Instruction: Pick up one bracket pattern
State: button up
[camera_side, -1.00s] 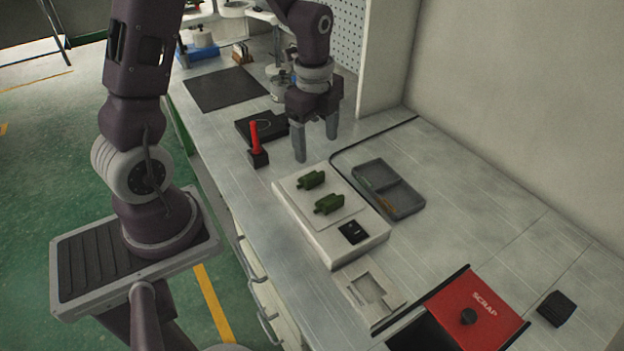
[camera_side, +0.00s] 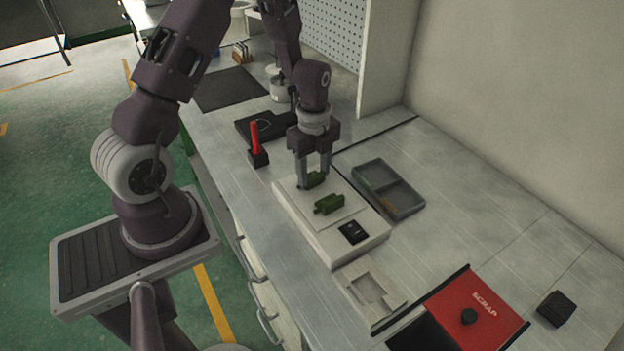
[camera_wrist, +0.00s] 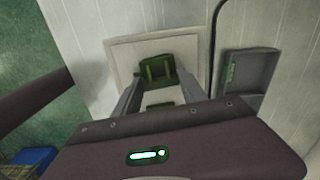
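Two green bracket patterns lie on the pale plate on top of the white block (camera_side: 330,244). The far bracket pattern (camera_side: 317,180) is partly hidden by my fingers; it also shows in the wrist view (camera_wrist: 158,69). The near bracket pattern (camera_side: 328,204) lies clear of my gripper, and in the wrist view it is mostly hidden behind my gripper body. My gripper (camera_side: 314,178) points down at the far bracket pattern with one finger to each side. In the wrist view the fingers (camera_wrist: 158,92) stand apart, with visible gaps to the bracket, and hold nothing.
A black square piece (camera_side: 354,232) sits on the block's near end. A grey divided tray (camera_side: 405,208) stands to the right. A red tool (camera_side: 255,140) stands upright at the left. A pale frame (camera_side: 371,290) and the red SCRAP box (camera_side: 485,305) lie in front.

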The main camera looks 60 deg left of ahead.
jog(key=c, duration=0.7)
